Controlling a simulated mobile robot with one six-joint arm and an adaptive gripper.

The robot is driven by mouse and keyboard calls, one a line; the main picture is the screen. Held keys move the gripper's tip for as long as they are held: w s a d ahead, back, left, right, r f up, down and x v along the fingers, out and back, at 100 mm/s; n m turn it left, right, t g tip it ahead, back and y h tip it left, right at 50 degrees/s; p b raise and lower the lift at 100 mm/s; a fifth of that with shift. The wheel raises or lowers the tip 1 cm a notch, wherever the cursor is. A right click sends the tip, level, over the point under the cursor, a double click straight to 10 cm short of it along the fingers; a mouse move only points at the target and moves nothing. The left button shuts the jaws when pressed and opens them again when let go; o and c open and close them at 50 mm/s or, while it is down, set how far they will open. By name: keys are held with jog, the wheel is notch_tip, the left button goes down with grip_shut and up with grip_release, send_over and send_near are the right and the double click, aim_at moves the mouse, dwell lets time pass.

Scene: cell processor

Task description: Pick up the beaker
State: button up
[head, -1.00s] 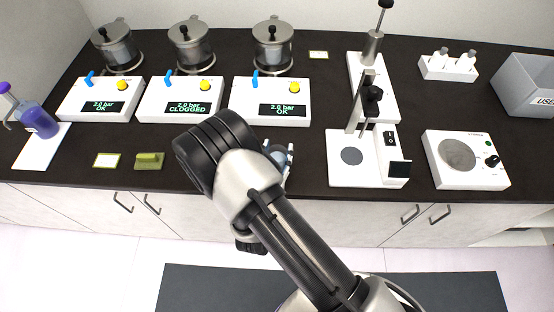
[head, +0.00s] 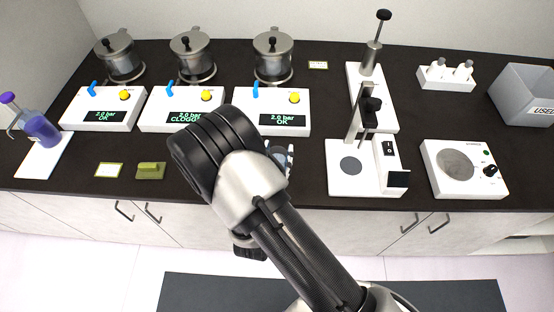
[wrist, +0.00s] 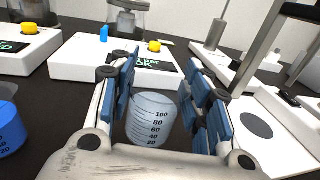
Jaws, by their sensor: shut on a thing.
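The beaker (wrist: 152,119) is clear, with printed marks up to 100, and shows in the wrist view. It stands upright between the blue-padded fingers of my gripper (wrist: 168,100), which is shut on it. In the head view my gripper (head: 280,155) shows only partly, because my own arm covers most of it. The beaker is mostly hidden there. I cannot tell whether its base touches the counter.
A blue-filled vessel (wrist: 8,130) stands left of my gripper in the wrist view. Behind are white pressure units (head: 270,112) with metal pots. A stand (head: 366,165) and a round-plate device (head: 464,170) are to the right. A green block (head: 150,169) lies left.

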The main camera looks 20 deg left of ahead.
notch_tip(320, 180, up, 16)
jog(key=p, duration=0.3)
jog(key=shift+f, duration=0.15)
jog(key=o, duration=0.5)
jog(key=c, duration=0.9)
